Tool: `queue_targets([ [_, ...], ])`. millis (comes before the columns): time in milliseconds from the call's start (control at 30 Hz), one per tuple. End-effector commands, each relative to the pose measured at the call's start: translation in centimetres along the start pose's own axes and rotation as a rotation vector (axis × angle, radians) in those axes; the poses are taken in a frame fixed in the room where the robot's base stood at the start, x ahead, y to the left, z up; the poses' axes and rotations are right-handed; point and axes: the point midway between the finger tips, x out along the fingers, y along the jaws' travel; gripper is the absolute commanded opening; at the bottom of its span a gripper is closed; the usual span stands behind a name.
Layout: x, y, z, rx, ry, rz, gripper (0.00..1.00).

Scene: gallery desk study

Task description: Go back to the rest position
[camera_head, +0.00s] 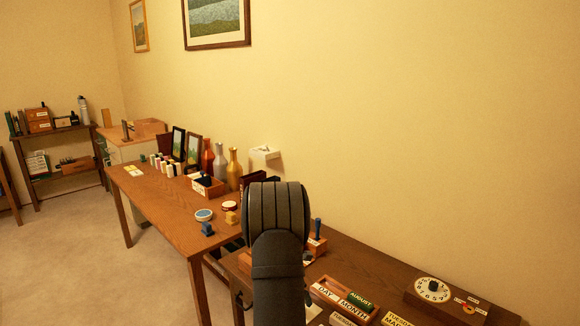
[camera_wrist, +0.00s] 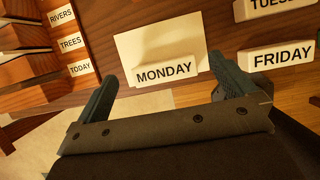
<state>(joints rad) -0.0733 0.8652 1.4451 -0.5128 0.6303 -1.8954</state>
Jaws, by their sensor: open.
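My gripper (camera_wrist: 162,72) is open in the wrist view, with its two dark fingers spread apart. A white block marked MONDAY (camera_wrist: 165,73) lies on the wooden desk in the gap between the fingertips in that view. No finger is closed on it, and a pale card shows just behind it. In the head view my dark arm stands over the near desk and hides the gripper.
A FRIDAY block (camera_wrist: 277,57) lies close to the right finger. Slots labelled RIVERS, TREES and TODAY (camera_wrist: 80,67) are at left. In the head view, a DAY/MONTH holder (camera_head: 342,297) and a dial board (camera_head: 445,297) lie right of my arm.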

Motion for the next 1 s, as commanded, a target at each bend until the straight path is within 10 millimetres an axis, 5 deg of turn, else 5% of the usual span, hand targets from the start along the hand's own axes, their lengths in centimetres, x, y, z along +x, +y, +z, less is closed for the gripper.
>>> queue_targets([
  [267, 3.8, -0.1, -1.7, -0.002, 0.004, -0.003, 1.0],
  [933, -9.2, 0.0, -1.4, -0.001, -0.002, 0.002, 1.0],
  [1000, -7.0, -0.1, -1.4, -0.001, 0.003, -0.004, 1.0],
])
